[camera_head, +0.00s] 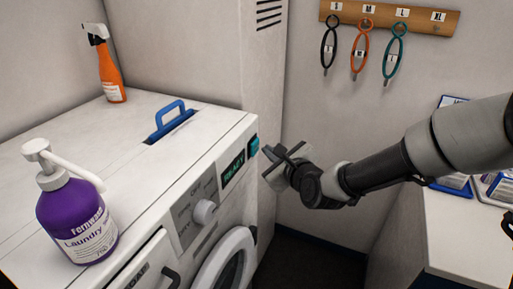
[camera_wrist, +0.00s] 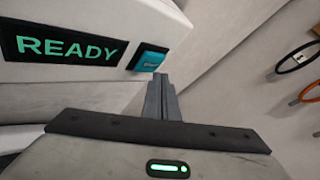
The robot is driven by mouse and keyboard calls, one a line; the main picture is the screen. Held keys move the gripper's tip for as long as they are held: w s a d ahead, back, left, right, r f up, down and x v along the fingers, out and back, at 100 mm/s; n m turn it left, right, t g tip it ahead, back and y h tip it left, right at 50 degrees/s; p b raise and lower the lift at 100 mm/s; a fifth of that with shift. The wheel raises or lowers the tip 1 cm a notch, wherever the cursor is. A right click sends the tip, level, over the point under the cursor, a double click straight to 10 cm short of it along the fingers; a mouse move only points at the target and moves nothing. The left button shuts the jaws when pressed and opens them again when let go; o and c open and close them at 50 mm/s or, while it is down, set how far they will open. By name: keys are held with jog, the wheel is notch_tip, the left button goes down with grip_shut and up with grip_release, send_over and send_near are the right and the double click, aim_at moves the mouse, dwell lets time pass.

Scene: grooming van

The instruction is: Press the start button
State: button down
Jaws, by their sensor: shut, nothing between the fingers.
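The start button (camera_head: 254,146) is a teal square key at the right end of the white washing machine's front panel, beside a dark display (camera_head: 233,172) reading READY in green. In the wrist view the start button (camera_wrist: 148,59) shows just beyond my fingertips, right of the READY display (camera_wrist: 65,47). My gripper (camera_head: 290,155) is shut and empty, to the right of the button in the head view. In the wrist view my gripper's fingertips (camera_wrist: 160,80) appear just below the button's lower right corner. I cannot tell whether they touch it.
A purple laundry bottle (camera_head: 76,217), an orange spray bottle (camera_head: 110,68) and a blue handle (camera_head: 171,123) are on the machine top. A knob (camera_head: 204,211) sits on the panel. Loops hang from a wooden rack (camera_head: 388,16). A white counter (camera_head: 462,232) stands at right.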

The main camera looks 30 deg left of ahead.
jog(key=shift+a, duration=0.1)
jog(key=shift+a, duration=0.35)
jog(key=shift+s+a, duration=0.1)
jog(key=shift+a, duration=0.45)
dwell(0.7)
jog(key=shift+d, duration=0.95)
jog(key=shift+w+d+p, duration=0.2)
jog(key=shift+d+p, duration=0.25)
jog(key=shift+d, duration=0.85)
jog(key=shift+w+d+p, duration=0.15)
jog(key=shift+d+p, duration=0.3)
jog(key=shift+d, duration=0.8)
